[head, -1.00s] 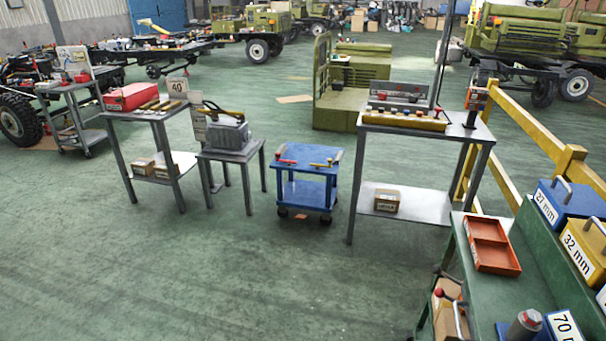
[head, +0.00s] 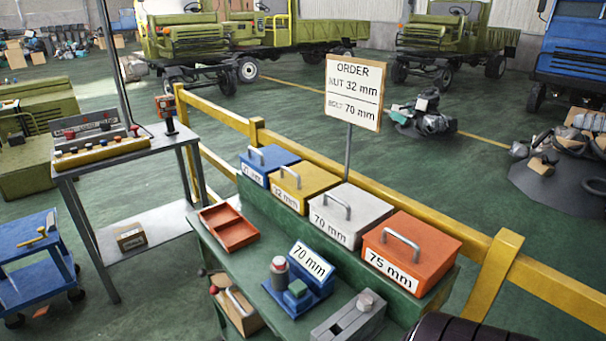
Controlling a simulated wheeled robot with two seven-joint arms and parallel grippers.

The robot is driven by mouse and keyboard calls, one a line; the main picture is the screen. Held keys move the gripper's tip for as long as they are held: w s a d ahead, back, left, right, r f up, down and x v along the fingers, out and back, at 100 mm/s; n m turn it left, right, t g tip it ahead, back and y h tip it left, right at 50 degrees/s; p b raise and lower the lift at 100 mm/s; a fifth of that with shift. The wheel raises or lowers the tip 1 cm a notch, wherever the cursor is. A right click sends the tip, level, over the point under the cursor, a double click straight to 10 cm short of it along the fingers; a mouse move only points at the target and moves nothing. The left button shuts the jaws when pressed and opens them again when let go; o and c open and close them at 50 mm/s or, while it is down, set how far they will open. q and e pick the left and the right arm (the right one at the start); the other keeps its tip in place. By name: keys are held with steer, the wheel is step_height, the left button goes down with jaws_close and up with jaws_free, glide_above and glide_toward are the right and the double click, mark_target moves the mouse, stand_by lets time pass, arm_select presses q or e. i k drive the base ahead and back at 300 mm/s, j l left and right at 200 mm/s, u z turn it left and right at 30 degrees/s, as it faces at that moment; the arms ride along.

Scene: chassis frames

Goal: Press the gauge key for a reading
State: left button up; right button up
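The gauge (head: 322,287) is a small blue device on the green bench in the head view. Its tilted white plate (head: 312,262) reads "70 mm". I cannot tell whether the key is pressed. Neither of my grippers is in view, and nothing visible touches the gauge.
Blue, yellow, white and orange handled boxes (head: 345,215) line the bench's raised back. An order sign (head: 354,92) reads nut 32 mm, bolt 70 mm. An orange tray (head: 228,230) lies left of the gauge, a grey block (head: 348,318) right. A yellow rail (head: 420,212) runs behind.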

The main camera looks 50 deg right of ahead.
mark_target(297, 288)
steer(key=z, duration=1.55)
